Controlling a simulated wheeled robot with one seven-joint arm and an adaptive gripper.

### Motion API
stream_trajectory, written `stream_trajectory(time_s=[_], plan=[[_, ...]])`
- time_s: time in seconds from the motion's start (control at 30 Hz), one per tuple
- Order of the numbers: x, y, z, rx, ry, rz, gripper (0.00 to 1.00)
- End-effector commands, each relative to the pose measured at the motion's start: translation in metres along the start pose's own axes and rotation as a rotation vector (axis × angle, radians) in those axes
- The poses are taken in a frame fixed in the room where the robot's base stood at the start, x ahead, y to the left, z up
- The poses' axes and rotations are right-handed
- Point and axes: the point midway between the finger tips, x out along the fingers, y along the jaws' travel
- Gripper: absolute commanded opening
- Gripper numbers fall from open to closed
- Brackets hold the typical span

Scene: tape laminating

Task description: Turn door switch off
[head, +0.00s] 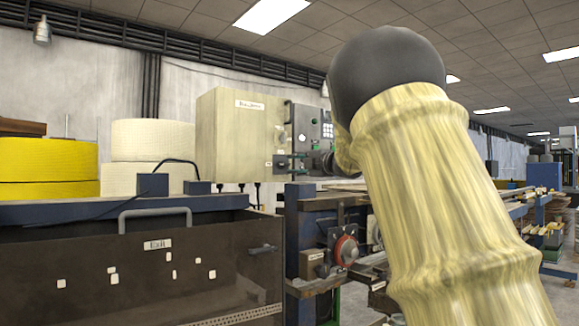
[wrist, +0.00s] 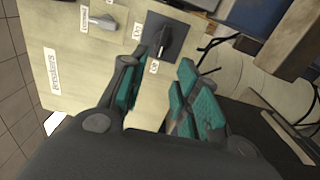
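A beige electrical box (head: 228,135) hangs at the centre of the head view; its labelled face (wrist: 75,60) shows in the wrist view. On that face, a dark switch (wrist: 164,40) with a raised handle sits on a dark square plate with small On and Off labels. My gripper (wrist: 162,73) has teal pads and is open, its fingers apart. The fingertips are just below the switch in the wrist view, with the switch roughly in line with the gap; contact cannot be told.
A grey lever (wrist: 103,22) is on the same face, left of the switch. A dark machine cover (head: 120,270) with a handle stands below the box. Yellow rolls (head: 45,168) and white rolls (head: 150,140) stand left. Dark cables (wrist: 215,48) run right of the switch.

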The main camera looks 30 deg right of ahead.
Motion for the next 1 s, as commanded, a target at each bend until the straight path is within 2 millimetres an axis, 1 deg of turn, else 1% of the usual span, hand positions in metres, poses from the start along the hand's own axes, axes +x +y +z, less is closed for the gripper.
stream_trajectory(time_s=[0.03, 0.1, 0.2, 0.33, 1.0], plan=[[-0.009, 0.000, 0.000, 0.002, -0.001, 0.000, 0.31], [-0.018, 0.000, 0.000, 0.002, 0.000, 0.000, 0.31], [-0.029, -0.001, 0.000, 0.001, 0.000, 0.000, 0.31], [-0.037, -0.001, 0.000, 0.000, -0.001, -0.001, 0.31], [-0.039, -0.001, 0.000, 0.001, 0.001, -0.001, 0.31]])
